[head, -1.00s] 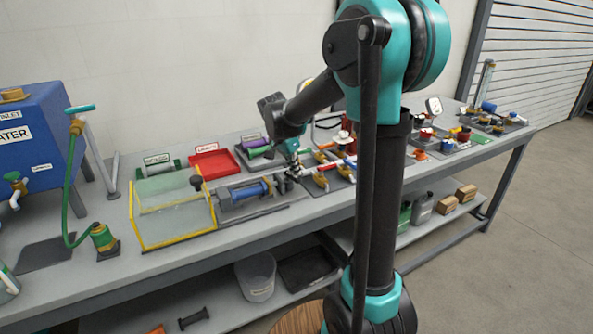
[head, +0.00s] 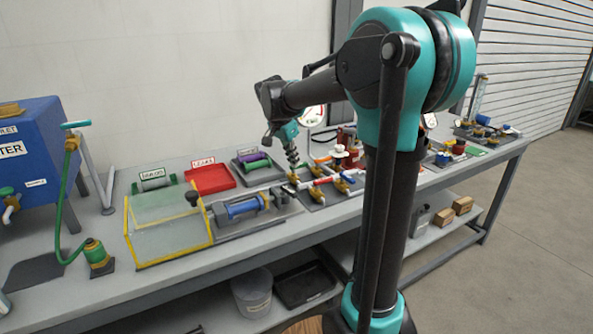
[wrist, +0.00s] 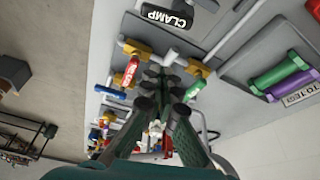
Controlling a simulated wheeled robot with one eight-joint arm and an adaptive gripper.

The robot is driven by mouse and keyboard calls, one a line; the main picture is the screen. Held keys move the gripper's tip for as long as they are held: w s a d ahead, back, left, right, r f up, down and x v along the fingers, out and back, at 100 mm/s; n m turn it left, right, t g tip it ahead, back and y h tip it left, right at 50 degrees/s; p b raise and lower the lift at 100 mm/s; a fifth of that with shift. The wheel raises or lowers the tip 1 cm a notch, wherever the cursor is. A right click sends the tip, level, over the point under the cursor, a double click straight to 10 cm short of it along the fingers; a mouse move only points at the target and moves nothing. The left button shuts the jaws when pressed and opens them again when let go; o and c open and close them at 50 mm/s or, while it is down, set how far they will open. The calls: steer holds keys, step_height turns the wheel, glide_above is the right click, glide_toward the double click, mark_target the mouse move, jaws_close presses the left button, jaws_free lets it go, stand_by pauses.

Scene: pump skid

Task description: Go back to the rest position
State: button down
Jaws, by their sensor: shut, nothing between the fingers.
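My gripper (head: 291,160) is raised above the bench (head: 110,264), over the valve piping near the bench's middle. It is shut and empty. In the wrist view my gripper (wrist: 165,85) points at a pipe with brass fittings, apart from it as far as the view shows. In the head view the piping board (head: 316,203), with brass valves and red and white pipes, lies below and right of the fingertips. My arm's thick upper links hide part of the bench behind them.
A pump with a blue cylinder (head: 243,208) sits beside a yellow-edged clear guard (head: 130,228). A red tray (head: 210,179) and a blue water tank (head: 30,150) stand left. A round gauge (head: 312,118) rises behind my wrist. The floor at right is clear.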

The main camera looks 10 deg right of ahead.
mark_target(289, 190)
steer(key=shift+a+r, duration=0.1)
steer(key=shift+r, duration=0.3)
